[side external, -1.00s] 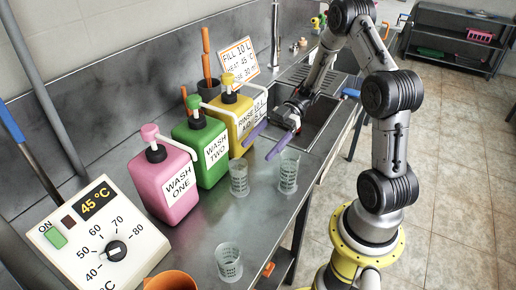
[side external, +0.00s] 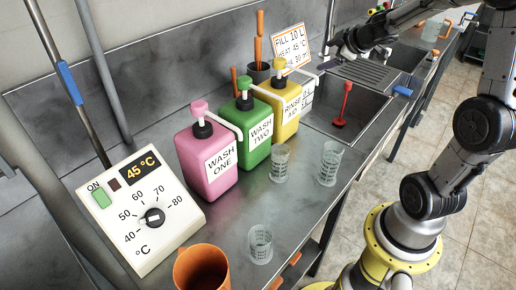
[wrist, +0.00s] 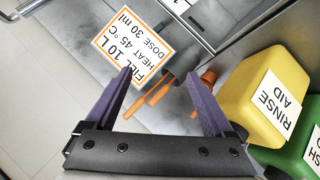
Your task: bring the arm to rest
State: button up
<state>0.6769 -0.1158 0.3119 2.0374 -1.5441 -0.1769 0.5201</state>
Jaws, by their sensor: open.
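My gripper (side external: 340,48) is at the back of the steel counter, above the sink end, close to the white sign (side external: 290,48). In the wrist view, the two purple fingers of my gripper (wrist: 160,76) are spread apart with nothing held between them. The sign (wrist: 132,42) and orange sticks (wrist: 160,88) show beyond the fingers. In the side view my arm reaches in from the right, and its upper part runs out of the picture.
Pink (side external: 207,160), green (side external: 246,132) and yellow (side external: 283,108) pump bottles stand along the counter. Clear cups (side external: 280,163) and an orange mug (side external: 201,268) are in front. A control box (side external: 140,210) is left. A red-handled plunger (side external: 345,100) stands in the sink (side external: 368,112).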

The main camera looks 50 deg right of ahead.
jog(key=s+a+r+m+g+h, duration=0.15)
jog(key=s+a+r+m, duration=0.25)
jog(key=s+a+r, duration=0.4)
jog(key=s+a+f+y, duration=0.2)
jog(key=s+a, duration=0.2)
jog(key=a, duration=0.2)
jog(key=s+a+f+g+y, duration=0.1)
jog(key=s+a+f+y, duration=0.1)
jog(key=s+a, duration=0.3)
jog(key=s+a+f+m+g+y, duration=0.1)
jog(key=s+a+f+y, duration=0.1)
jog(key=s+a+f, duration=0.2)
jog(key=s+a, duration=0.1)
jog(key=a, duration=0.2)
